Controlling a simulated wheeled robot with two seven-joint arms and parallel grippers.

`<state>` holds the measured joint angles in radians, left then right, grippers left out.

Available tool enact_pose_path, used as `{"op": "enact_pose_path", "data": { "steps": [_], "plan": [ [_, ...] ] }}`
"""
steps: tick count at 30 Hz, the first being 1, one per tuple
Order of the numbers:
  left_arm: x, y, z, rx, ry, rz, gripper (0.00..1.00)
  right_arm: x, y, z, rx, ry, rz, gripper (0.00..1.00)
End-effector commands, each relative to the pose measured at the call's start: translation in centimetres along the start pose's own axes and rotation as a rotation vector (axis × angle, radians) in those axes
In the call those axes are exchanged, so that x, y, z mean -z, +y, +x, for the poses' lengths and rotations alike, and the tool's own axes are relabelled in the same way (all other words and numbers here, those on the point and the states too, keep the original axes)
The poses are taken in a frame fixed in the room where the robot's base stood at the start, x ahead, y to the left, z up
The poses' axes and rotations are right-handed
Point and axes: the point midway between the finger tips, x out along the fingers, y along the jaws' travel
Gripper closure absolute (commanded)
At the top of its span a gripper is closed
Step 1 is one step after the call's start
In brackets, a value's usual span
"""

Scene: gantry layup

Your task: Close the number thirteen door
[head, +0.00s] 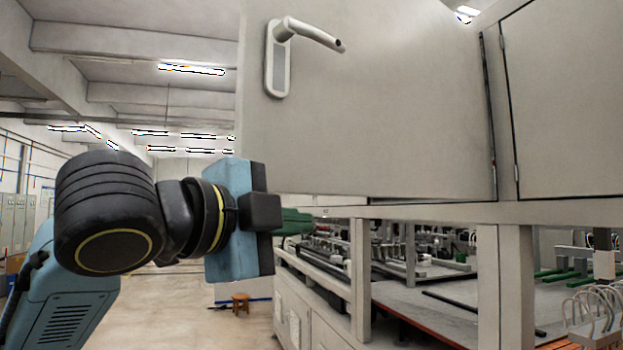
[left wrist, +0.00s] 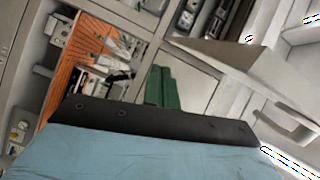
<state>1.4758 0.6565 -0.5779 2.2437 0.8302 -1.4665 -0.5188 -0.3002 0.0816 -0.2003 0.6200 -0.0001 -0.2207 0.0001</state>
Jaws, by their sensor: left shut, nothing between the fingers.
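A large pale grey cabinet door (head: 390,110) fills the upper middle of the head view, with hinges along its right edge. It seems to stand swung out from its frame. I see no number on it. Its lever handle (head: 312,35) is at the upper left of the panel. In the left wrist view a grey panel (left wrist: 275,77) with a handle (left wrist: 285,122) shows at the right. My left gripper (head: 296,222) is below the door's lower left corner, its green fingers together and empty. The fingers also show in the left wrist view (left wrist: 162,88). My right gripper is out of view.
Another closed grey panel (head: 565,100) is to the right. Below the door, a long machine with grey posts (head: 360,280) and a work deck (head: 440,300) runs back. A small wooden stool (head: 240,302) stands on the open floor at the left.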

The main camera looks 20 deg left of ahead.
Motion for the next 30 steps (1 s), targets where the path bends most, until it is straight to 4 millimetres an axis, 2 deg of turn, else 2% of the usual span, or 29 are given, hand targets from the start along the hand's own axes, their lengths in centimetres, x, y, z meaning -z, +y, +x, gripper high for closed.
{"op": "enact_pose_path", "data": {
  "steps": [1, 3, 6, 11, 17, 26, 30],
  "plan": [
    [1.1, -1.4, -1.8, 0.024, -0.001, 0.066, 1.0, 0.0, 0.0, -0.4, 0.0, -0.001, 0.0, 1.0],
    [2.1, -2.3, -3.5, 0.044, -0.003, 0.135, 1.0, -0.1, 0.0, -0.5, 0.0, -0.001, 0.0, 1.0],
    [3.0, -3.0, -5.2, 0.06, -0.008, 0.202, 1.0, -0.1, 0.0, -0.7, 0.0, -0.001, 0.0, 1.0],
    [3.5, -3.3, -5.7, 0.068, -0.013, 0.239, 1.0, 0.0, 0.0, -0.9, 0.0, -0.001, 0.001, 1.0],
    [3.5, -3.6, -2.7, 0.064, -0.012, 0.237, 1.0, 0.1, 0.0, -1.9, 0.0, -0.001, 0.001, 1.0],
    [3.6, -4.2, 3.7, 0.066, -0.011, 0.236, 1.0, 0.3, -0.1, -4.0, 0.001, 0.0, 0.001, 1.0],
    [1.4, -4.7, 4.4, 0.068, -0.017, 0.237, 1.0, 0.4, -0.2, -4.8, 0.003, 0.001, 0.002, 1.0]
  ]
}}
